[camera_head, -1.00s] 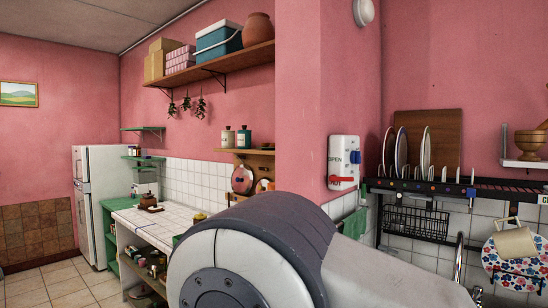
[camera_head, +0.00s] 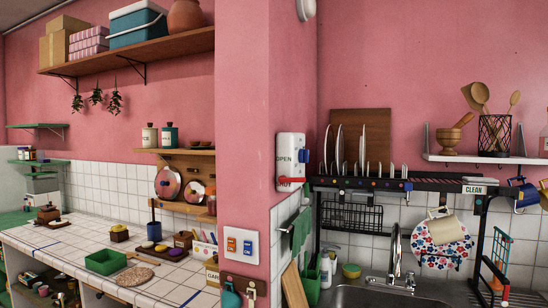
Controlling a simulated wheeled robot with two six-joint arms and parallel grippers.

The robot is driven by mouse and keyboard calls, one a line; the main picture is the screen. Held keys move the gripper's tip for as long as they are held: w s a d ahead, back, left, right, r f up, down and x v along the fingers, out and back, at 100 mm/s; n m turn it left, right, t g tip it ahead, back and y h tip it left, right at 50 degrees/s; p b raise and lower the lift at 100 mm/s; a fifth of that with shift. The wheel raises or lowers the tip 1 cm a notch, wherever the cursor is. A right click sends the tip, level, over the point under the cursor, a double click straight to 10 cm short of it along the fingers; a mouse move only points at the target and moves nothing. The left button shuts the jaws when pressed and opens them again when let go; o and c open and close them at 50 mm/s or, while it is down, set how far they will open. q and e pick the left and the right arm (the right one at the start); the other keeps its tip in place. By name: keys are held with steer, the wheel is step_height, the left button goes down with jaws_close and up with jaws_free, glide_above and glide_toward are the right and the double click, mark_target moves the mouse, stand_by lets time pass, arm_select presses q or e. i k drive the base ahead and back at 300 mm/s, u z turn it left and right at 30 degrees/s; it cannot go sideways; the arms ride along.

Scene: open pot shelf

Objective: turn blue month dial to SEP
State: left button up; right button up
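No dial with readable month names shows in the head view. A white wall box (camera_head: 290,162) on the pink pillar has the word OPEN, a blue knob on its right side and a red lever low down. Below it, a white plate (camera_head: 241,245) carries one orange and one blue element; their markings are too small to read. I cannot tell whether either blue part is the month dial. Neither of my grippers is in view.
A tiled counter (camera_head: 70,245) on the left holds a green tray (camera_head: 106,262), pots and small items. A wooden shelf (camera_head: 150,50) is high on the left wall.

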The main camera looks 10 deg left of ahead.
mark_target(304, 155)
steer(key=z, duration=0.25)
steer(key=i, duration=1.05)
steer(key=z, duration=0.2)
